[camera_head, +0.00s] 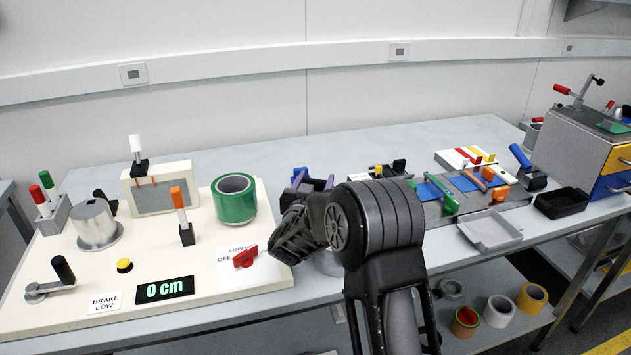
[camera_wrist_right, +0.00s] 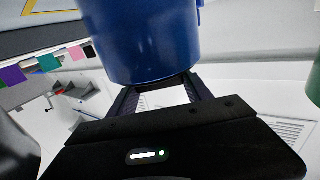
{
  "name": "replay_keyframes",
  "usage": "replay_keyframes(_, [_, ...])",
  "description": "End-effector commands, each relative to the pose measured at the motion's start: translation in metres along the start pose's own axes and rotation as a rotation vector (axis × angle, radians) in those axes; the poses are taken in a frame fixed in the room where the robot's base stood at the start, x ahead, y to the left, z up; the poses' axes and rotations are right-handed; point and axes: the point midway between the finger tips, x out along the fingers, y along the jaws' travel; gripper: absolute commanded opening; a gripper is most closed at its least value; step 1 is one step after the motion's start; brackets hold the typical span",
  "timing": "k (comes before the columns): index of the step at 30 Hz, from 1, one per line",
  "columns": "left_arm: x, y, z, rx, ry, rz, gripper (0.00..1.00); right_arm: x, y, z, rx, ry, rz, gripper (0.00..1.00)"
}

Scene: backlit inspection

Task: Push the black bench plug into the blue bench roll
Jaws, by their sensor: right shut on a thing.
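The blue bench roll (camera_wrist_right: 145,42) fills the upper middle of the right wrist view. My right gripper (camera_wrist_right: 162,88) meets its lower end, with the fingers on either side and the tips hidden by it; I take the gripper as shut on the roll. I cannot pick out the black bench plug for sure. My left gripper is out of view.
The cream board (camera_head: 210,282) carries a green tape roll (camera_head: 234,200), a red handle (camera_head: 245,257), a grey cylinder (camera_head: 97,224) and levers. To the right are a grey fixture with coloured clamps (camera_head: 470,200), a grey tray (camera_head: 490,232) and a black tray (camera_head: 563,203).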

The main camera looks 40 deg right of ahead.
Motion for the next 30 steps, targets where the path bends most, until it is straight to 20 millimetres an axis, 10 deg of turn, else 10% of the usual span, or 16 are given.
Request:
replay_keyframes(11, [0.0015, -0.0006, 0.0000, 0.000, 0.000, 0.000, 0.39, -0.0004, 0.0001, 0.0043, -0.001, -0.005, 0.000, 0.25])
replay_keyframes(12, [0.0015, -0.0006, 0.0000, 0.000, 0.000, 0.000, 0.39, -0.0004, 0.0001, 0.0045, -0.001, -0.006, -0.001, 0.59])
replay_keyframes(21, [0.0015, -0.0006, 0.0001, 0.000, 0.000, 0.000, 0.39, -0.0003, 0.0001, 0.0038, -0.001, -0.004, 0.000, 0.83])
replay_keyframes(30, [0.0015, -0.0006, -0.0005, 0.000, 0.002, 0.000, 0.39, -0.0001, 0.0000, 0.0019, 0.000, -0.003, 0.000, 0.83])
